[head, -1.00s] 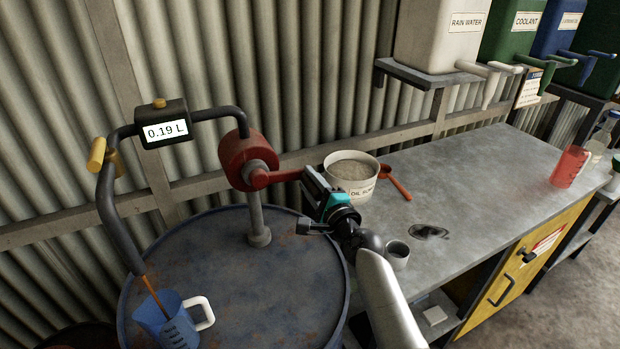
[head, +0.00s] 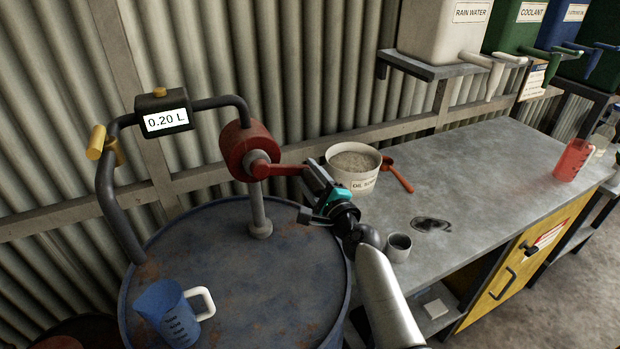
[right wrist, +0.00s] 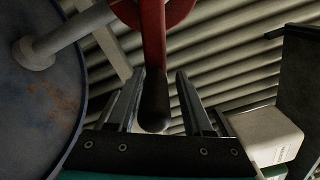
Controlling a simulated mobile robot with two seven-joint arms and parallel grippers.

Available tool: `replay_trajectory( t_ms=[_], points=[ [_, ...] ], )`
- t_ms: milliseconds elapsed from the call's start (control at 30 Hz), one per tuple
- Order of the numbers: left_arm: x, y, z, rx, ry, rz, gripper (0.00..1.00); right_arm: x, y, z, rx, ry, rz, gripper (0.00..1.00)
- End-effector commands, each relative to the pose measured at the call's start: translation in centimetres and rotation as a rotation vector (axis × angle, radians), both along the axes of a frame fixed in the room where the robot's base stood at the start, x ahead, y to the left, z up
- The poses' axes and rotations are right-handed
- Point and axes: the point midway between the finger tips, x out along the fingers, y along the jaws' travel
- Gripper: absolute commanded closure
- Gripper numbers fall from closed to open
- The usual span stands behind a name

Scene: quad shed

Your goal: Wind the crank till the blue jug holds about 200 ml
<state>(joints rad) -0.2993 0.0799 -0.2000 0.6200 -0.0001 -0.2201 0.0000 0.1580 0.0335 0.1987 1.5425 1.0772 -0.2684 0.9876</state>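The blue jug (head: 168,313), with a white handle, stands on the drum top under the spout; no stream shows. The meter display (head: 166,121) reads 0.20 L. The red crank arm (head: 281,169) points right from the red pump (head: 242,148). My right gripper (head: 318,178) is at the crank's outer end. In the right wrist view, the dark crank grip (right wrist: 153,105) lies between the fingers of my right gripper (right wrist: 160,80), with a gap visible at the right finger, so it looks open around the grip. My left gripper is not in view.
The blue drum (head: 290,290) carries the pump. On the grey bench (head: 470,175) stand a white bucket (head: 353,177), a small grey cup (head: 398,247) and a red jug (head: 573,160). A red-handled scoop (head: 398,177) lies beside the bucket. Labelled tanks (head: 446,35) stand on a shelf above.

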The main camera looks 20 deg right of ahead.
Motion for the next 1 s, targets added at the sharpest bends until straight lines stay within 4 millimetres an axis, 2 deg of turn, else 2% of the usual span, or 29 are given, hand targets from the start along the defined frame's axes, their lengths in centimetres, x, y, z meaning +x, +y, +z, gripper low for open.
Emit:
replay_trajectory(
  t_ms=[33, 100, 467, 667, 1000],
  points=[
    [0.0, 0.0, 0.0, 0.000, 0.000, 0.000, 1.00, 0.0, 0.0, 0.0, -0.001, 0.000, 0.001, 0.43],
    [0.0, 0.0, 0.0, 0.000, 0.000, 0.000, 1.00, 0.0, 0.0, -0.1, -0.002, 0.002, 0.001, 0.37],
    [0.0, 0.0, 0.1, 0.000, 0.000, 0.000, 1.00, -0.7, 0.0, -0.3, -0.005, 0.006, 0.001, 0.37],
    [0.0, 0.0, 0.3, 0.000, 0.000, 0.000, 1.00, -3.4, -0.1, -0.4, -0.005, 0.008, 0.001, 0.37],
    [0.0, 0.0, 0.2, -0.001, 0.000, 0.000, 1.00, -9.4, -0.3, -0.4, -0.004, 0.007, 0.001, 0.37]
  ],
)
